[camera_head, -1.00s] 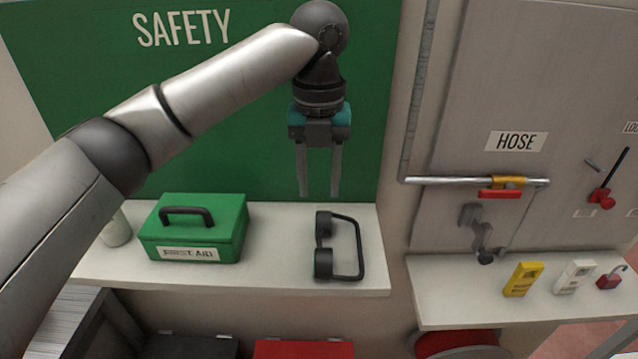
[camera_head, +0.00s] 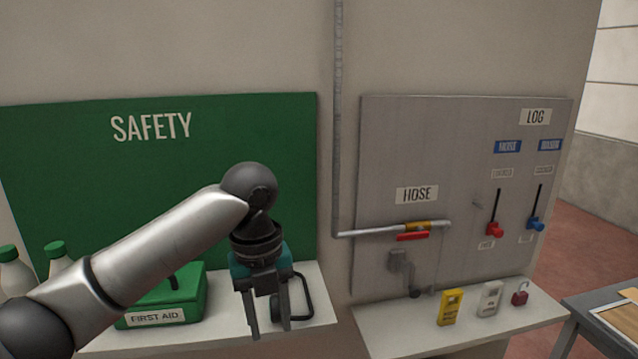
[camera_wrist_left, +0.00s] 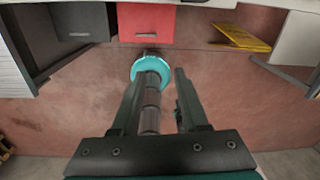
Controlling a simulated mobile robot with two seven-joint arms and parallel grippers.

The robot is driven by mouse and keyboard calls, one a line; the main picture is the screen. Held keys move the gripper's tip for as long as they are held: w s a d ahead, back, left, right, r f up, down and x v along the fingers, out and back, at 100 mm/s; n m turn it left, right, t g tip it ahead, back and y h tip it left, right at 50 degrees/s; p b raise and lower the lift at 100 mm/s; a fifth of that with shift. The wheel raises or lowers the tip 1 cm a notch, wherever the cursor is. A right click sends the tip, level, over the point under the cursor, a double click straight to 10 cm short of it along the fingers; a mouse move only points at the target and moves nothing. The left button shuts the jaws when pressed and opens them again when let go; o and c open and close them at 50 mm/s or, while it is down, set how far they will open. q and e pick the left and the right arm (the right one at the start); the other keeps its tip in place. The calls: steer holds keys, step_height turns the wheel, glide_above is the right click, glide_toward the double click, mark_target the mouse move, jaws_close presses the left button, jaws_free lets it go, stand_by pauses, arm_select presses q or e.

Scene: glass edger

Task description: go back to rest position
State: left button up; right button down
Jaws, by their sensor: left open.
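My left gripper (camera_head: 270,326) hangs fingers down in front of the safety shelf, in the lower middle of the head view. Its two fingers are apart with nothing between them. Its fingers also show in the left wrist view (camera_wrist_left: 160,82), pointing toward the reddish floor. The left arm comes in bent from the lower left. My right gripper is not seen in the head view.
The shelf (camera_head: 322,312) holds a green first aid box (camera_head: 190,296) and a black-framed item (camera_head: 305,300), partly hidden behind the gripper. A hose panel (camera_head: 450,175) stands right. A red drawer (camera_wrist_left: 146,22) shows in the wrist view.

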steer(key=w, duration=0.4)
arm_select(q)
steer(key=s+d+f+n+t+h, duration=0.1)
steer(key=s+d+f+n+h, duration=0.15)
steer(key=s+f+n, duration=0.4)
steer(key=s+d+f+n+t+h, duration=0.1)
steer(key=s+d+f+n, duration=0.25)
steer(key=f+n, duration=0.5)
steer(key=s+a+f+n+t+y, duration=0.1)
steer(key=s+a+f+n+y, duration=0.35)
steer(key=s+a+n, duration=1)
step_height(320, 180, down, 31)
steer(key=b, duration=0.9)
steer(key=s+a+f+g+b, duration=0.1)
steer(key=s+f+b, duration=0.3)
steer(key=s+f, duration=0.4)
steer(key=s+a+f+g+b, duration=0.1)
steer(key=s+f+b, duration=0.3)
steer(key=s+f, duration=0.4)
step_height(320, 180, down, 7)
steer(key=shift+a+f+b, duration=0.1)
steer(key=shift+a+b, duration=0.25)
steer(key=shift+a, duration=0.05)
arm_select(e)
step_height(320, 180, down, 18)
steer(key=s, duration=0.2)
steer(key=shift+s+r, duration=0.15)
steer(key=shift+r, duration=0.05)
